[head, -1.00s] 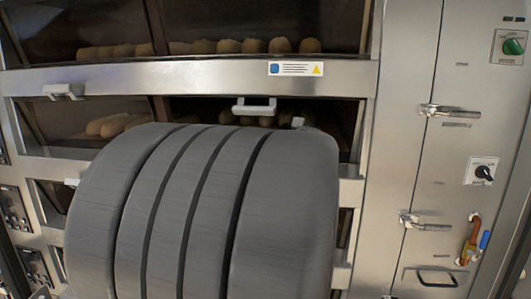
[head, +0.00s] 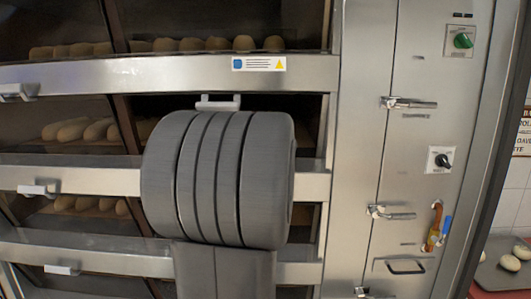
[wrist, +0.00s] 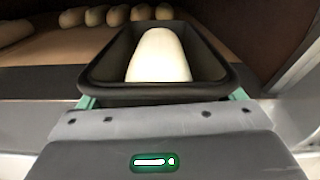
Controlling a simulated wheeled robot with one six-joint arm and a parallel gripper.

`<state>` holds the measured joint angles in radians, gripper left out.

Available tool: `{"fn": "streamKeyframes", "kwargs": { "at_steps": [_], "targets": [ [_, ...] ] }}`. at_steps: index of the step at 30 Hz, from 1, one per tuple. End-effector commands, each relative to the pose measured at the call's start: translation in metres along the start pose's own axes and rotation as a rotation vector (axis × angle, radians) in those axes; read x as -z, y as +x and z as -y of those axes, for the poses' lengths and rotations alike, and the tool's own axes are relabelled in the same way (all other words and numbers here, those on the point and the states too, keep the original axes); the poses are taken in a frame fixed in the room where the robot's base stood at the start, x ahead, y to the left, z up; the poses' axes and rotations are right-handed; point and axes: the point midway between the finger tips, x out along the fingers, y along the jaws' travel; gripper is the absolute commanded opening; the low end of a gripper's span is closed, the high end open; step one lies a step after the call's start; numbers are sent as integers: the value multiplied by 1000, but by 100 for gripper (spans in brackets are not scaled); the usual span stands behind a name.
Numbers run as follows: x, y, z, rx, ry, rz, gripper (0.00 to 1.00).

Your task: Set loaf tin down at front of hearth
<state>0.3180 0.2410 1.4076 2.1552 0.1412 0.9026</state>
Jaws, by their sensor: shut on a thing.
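The loaf tin (wrist: 160,93) is dark and rectangular, with a pale dough loaf (wrist: 160,57) inside. It shows in the wrist view. My gripper (wrist: 163,99) is shut on the near end of the tin, with a teal fingertip at each side. The tin looks level and is at the front of an oven deck. The brown hearth (wrist: 60,48) spreads behind and to the left of it. I cannot tell whether the tin's base touches the hearth. In the head view my arm hides the tin and gripper.
Several loaves (wrist: 28,32) lie in a row at the back left of the hearth. In the head view, a white handle (head: 217,103) is above my arm. A control panel (head: 405,150) stands on the right.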

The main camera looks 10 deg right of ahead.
Motion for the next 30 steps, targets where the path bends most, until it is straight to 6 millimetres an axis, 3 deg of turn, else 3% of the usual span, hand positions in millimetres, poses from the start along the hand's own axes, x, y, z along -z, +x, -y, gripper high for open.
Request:
{"fn": "streamKeyframes", "kwargs": {
  "at_steps": [13,14,15,25,30],
  "targets": [
    [4,0,-1,-1,0,3,56],
    [5,0,0,0,0,0,92],
    [4,0,0,0,0,0,100],
    [0,0,0,0,0,0,100],
    [1,-22,0,0,0,2,100]
  ]
}}
